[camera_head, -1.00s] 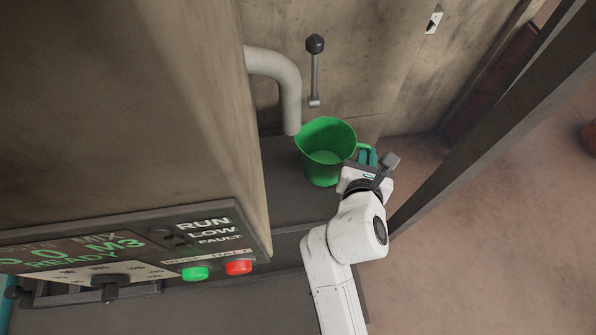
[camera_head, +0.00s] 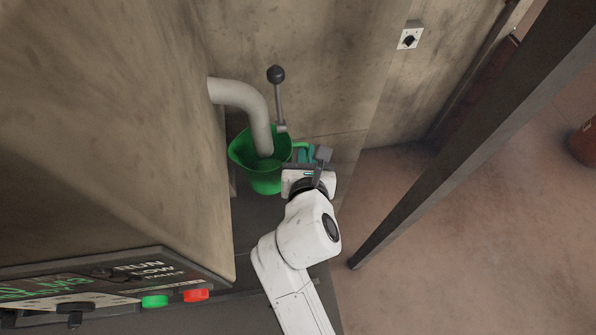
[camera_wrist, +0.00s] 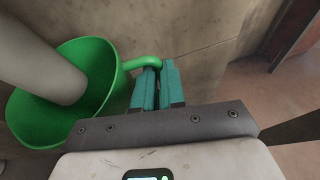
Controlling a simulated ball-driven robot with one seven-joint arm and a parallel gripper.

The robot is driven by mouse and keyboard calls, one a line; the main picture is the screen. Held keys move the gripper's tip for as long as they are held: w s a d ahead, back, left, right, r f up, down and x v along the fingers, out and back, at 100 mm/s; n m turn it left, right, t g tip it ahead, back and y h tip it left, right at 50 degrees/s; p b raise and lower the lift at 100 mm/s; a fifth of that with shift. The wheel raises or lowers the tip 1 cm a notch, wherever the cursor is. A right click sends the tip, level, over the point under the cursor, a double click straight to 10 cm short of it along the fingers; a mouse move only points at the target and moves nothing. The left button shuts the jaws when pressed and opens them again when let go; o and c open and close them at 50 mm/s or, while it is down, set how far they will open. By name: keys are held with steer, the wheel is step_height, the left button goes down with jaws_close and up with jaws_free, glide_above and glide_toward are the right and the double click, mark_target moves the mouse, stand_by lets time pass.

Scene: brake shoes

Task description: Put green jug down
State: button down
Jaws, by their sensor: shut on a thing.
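The green jug (camera_head: 264,182) is at the centre left of the head view, upright or nearly so, with its open top under the grey pipe (camera_head: 243,97). The pipe's end overlaps the jug's opening in both views. My gripper (camera_head: 306,153) is to the right of the jug, its teal fingers shut on the jug's handle. In the wrist view the jug (camera_wrist: 112,112) is at the left, and its handle reaches to the fingers of my gripper (camera_wrist: 157,85). The jug's base is hard to see, so I cannot tell whether it touches the dark ledge (camera_head: 252,222).
A lever with a black knob (camera_head: 276,75) stands on the wall just above the jug. A machine panel (camera_head: 110,280) with green and red buttons is at the lower left. A dark post (camera_head: 470,130) slants down on the right, with open floor (camera_head: 450,235) beyond.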

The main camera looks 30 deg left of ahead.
steer(key=shift+f+b, duration=0.4)
steer(key=shift+f, duration=2.7)
steer(key=shift+f, duration=0.15)
steer(key=c, duration=1.2)
jaws_free()
steer(key=v, duration=1.2)
steer(key=shift+d, duration=0.1)
steer(key=shift+w+d, duration=0.1)
